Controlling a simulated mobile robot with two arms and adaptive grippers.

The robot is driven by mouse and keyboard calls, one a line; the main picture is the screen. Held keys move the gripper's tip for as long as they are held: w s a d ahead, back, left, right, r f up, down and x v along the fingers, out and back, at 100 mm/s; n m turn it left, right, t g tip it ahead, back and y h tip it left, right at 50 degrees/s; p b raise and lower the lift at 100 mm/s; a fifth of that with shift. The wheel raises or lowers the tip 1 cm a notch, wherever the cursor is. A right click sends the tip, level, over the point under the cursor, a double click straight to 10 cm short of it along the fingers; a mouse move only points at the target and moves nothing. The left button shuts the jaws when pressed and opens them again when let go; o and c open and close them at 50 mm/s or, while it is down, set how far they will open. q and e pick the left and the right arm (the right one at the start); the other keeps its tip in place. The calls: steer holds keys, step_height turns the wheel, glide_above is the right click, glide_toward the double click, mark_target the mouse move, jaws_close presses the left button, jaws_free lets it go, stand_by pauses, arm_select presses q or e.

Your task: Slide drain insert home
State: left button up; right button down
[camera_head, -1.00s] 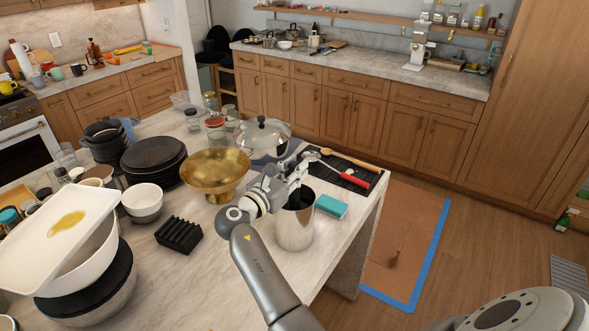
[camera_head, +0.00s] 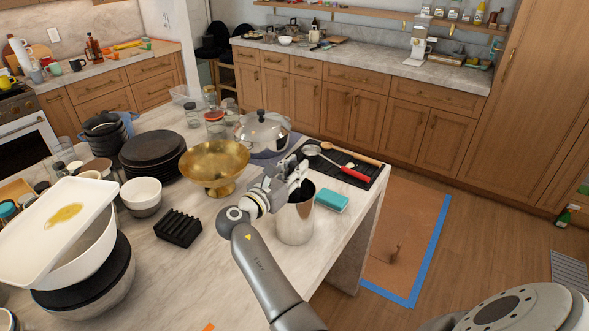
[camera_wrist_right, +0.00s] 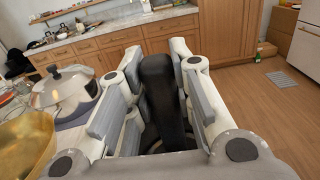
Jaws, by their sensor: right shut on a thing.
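A shiny metal cylinder (camera_head: 295,222) stands upright near the right edge of the marble island. My right gripper (camera_head: 292,178) is over its mouth in the head view. In the right wrist view the right gripper (camera_wrist_right: 160,95) is shut on a long black piece (camera_wrist_right: 158,92), probably the drain insert, that stands between its fingers. The lower end of the black piece is hidden by the gripper, so I cannot tell how deep it sits in the cylinder. My left gripper is not in view.
A turquoise sponge (camera_head: 332,200) lies just right of the cylinder. A black mat (camera_head: 372,172) with a red-handled utensil (camera_head: 355,174) is behind it. A gold bowl (camera_head: 215,164) and a black rack (camera_head: 178,229) stand to the left. Marble in front is mostly clear.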

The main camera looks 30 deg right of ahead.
steer(key=shift+f+b, duration=1.25)
steer(key=shift+f, duration=0.9)
steer(key=c, duration=1.5)
jaws_free()
steer(key=shift+r, duration=0.1)
steer(key=o, duration=0.3)
steer(key=shift+s, duration=0.1)
step_height(320, 180, up, 10)
steer(key=shift+a+r, duration=0.1)
